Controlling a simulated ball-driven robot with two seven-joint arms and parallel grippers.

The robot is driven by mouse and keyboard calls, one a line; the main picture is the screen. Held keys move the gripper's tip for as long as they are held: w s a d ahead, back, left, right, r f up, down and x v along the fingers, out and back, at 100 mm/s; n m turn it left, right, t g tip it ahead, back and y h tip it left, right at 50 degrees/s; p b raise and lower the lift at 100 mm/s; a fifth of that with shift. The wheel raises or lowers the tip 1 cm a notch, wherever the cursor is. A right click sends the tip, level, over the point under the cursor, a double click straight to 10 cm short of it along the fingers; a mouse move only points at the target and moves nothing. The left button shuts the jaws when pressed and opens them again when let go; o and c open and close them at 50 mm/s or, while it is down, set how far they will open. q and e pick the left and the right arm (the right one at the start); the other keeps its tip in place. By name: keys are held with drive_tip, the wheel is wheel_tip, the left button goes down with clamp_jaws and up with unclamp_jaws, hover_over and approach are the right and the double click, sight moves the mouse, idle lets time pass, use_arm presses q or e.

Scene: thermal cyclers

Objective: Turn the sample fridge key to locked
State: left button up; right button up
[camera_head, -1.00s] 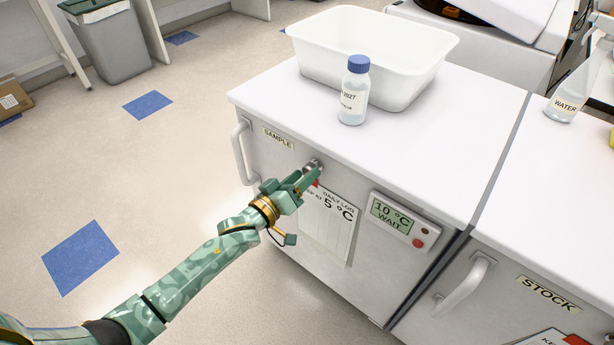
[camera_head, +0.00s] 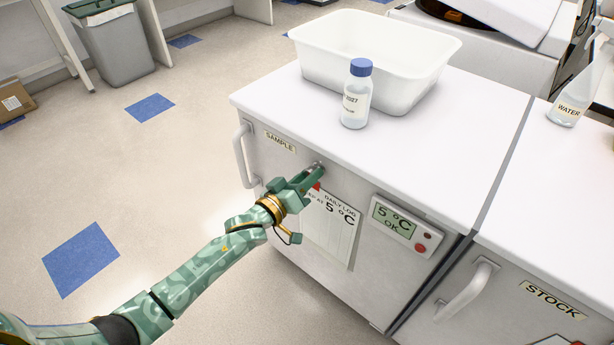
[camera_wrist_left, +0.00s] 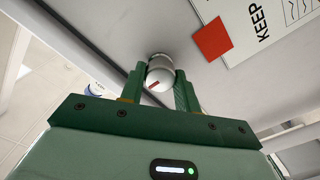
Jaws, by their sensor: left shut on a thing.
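The sample fridge (camera_head: 275,172) is the white cabinet with the SAMPLE label (camera_head: 280,142) and a handle on its left. Its key knob, a small silver cylinder with a red mark, is on the front near the top edge; it shows in the left wrist view (camera_wrist_left: 160,68). My left gripper (camera_head: 314,172) is shut on the key knob, with one green finger on each side of it. The fingers hide most of the knob in the head view. My right gripper is not in view.
A daily log sheet (camera_head: 330,228) with a red corner hangs beside the knob. A white tub (camera_head: 385,60) and a blue-capped bottle (camera_head: 356,95) stand on top. The STOCK fridge (camera_head: 500,285) adjoins on the right. Open floor lies left.

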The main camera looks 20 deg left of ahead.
use_arm(q)
drive_tip(key=shift+m+p, duration=1.6)
drive_tip(key=shift+m, duration=7)
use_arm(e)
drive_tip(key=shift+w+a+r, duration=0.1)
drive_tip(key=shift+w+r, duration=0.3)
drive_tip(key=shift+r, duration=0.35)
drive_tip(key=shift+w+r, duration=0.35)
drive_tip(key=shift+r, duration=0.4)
use_arm(q)
drive_tip(key=shift+d, duration=0.1)
drive_tip(key=o, duration=1)
drive_tip(key=shift+s, duration=0.1)
drive_tip(key=p+v, duration=0.4)
drive_tip(key=v, duration=1.2)
drive_tip(key=shift+s, duration=0.1)
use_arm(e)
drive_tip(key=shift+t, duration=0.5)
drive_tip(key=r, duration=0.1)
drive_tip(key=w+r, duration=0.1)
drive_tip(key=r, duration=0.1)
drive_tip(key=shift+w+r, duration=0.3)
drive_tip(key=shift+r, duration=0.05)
